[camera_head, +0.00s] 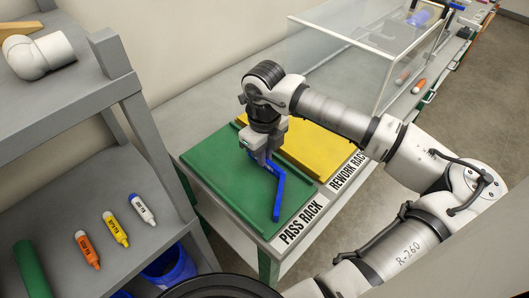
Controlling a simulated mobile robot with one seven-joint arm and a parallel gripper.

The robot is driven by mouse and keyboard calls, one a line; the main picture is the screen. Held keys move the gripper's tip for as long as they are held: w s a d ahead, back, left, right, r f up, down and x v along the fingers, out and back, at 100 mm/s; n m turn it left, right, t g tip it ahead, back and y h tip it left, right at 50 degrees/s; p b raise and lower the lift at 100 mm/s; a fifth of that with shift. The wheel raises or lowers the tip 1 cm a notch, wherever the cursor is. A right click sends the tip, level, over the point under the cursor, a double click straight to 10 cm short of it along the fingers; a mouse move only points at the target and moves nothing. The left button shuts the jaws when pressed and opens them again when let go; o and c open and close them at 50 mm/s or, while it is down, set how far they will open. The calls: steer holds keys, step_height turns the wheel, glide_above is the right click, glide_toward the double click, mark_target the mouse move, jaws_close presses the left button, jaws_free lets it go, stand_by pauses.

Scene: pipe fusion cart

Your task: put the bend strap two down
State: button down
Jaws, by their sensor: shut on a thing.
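My gripper (262,158) points down over the green pass rack (221,205). It is shut on a blue bend strap (279,193), a long bent bar that slants down to the right from the jaws. The strap is above or against the green surface; I cannot tell whether it touches. The gripper hides the strap's upper end. The yellow rework rack (318,150) lies just to the right of the green one and looks empty where it shows.
A grey shelf (125,257) at the left holds several markers and a green cylinder (30,267). A white pipe elbow (38,55) sits on its upper level. A clear panel enclosure (345,60) stands behind the racks. A blue bin (170,268) is below the shelf.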

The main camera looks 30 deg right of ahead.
steer(key=shift+f, duration=0.2)
steer(key=c, duration=1.5)
jaws_free()
steer(key=shift+r, duration=0.1)
steer(key=shift+r, duration=0.15)
step_height(320, 180, up, 12)
steer(key=b, duration=0.3)
